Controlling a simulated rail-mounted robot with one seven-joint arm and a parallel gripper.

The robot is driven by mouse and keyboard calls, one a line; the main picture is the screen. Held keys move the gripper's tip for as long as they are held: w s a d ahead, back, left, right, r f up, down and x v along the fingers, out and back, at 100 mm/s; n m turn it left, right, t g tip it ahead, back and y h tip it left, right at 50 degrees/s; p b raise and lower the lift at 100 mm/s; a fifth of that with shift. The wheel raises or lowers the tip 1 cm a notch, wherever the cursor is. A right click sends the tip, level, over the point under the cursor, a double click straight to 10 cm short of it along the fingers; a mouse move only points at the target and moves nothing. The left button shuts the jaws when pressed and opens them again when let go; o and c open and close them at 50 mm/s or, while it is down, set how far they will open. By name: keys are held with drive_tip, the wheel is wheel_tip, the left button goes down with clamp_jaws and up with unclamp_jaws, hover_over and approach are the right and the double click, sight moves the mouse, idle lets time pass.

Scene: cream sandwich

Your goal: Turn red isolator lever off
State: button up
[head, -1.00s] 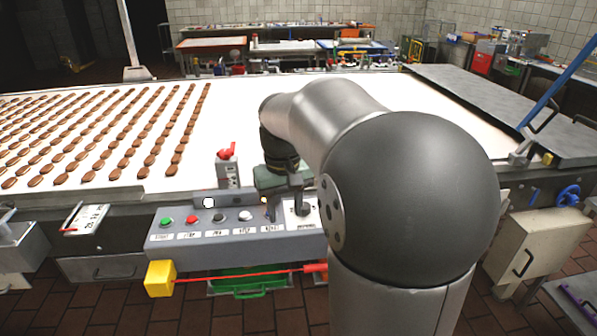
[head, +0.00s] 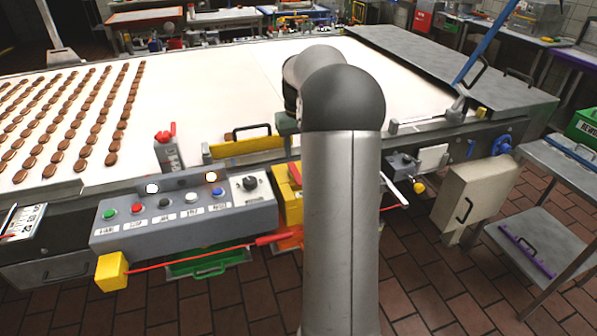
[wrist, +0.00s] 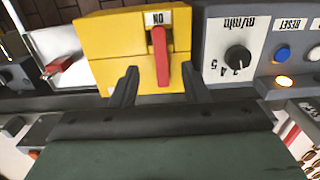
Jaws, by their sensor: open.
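The red isolator lever (wrist: 161,55) is on the front of a yellow box (wrist: 108,45) in the wrist view. The lever lies along the picture's vertical, with one end by a white label reading ON, which appears upside down. My gripper (wrist: 159,72) is open. Its two dark fingers point toward the box, one on each side of the lever's lower part in the picture; I cannot tell the depth gap.
A grey control panel (head: 178,215) with buttons and a knob (head: 250,184) adjoins the box on the left. A yellow block (head: 111,271) with a red cord hangs below. A red-topped switch (head: 166,133) stands behind the panel. A beige cabinet (head: 474,196) is to the right.

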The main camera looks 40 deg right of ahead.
sight(296, 177)
wheel_tip(296, 177, down, 8)
drive_tip(key=shift+f+p, duration=0.15)
drive_tip(key=shift+p, duration=0.15)
clamp_jaws()
